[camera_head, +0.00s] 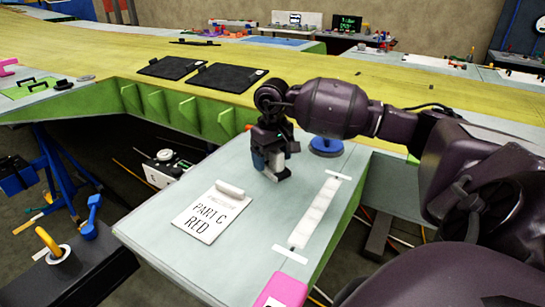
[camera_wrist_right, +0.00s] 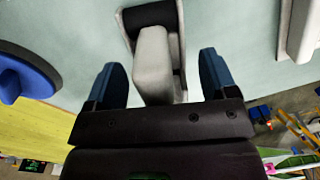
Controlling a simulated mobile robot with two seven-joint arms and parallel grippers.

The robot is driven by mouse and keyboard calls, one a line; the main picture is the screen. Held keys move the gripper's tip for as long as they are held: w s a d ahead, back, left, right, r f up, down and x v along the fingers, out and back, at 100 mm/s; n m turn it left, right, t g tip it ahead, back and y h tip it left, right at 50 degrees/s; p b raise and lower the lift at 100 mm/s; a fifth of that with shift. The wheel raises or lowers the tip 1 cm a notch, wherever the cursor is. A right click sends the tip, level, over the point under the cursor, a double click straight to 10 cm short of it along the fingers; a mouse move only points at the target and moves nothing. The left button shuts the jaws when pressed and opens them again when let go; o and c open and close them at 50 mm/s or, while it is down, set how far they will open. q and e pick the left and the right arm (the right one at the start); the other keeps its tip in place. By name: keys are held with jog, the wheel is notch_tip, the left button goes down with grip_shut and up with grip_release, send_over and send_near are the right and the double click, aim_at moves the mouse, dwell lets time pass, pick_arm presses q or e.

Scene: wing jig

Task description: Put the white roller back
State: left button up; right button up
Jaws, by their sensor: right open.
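My right gripper (camera_head: 272,160) is low over the pale bench top (camera_head: 170,232), pointing down. In the right wrist view its two blue fingers (camera_wrist_right: 160,62) are open on either side of a white, rounded piece (camera_wrist_right: 153,55) with a gap each side. That piece lies over a pale holder with a dark bar; I cannot tell whether it is the white roller. Another white cylinder (camera_head: 230,190) lies on the top edge of the card (camera_head: 207,218) reading PART C RED, left of my right gripper. My left gripper is out of view.
A blue disc (camera_head: 325,147) stands right of my gripper, also in the wrist view (camera_wrist_right: 22,72). A long white strip (camera_head: 318,212) and a pink piece (camera_head: 281,291) lie on the bench. Two black mats (camera_head: 226,77) lie on the yellow wing behind.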

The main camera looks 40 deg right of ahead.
notch_tip(320, 180, up, 12)
jog(key=shift+f+b, duration=0.1)
jog(key=shift+b, duration=0.55)
dwell(0.3)
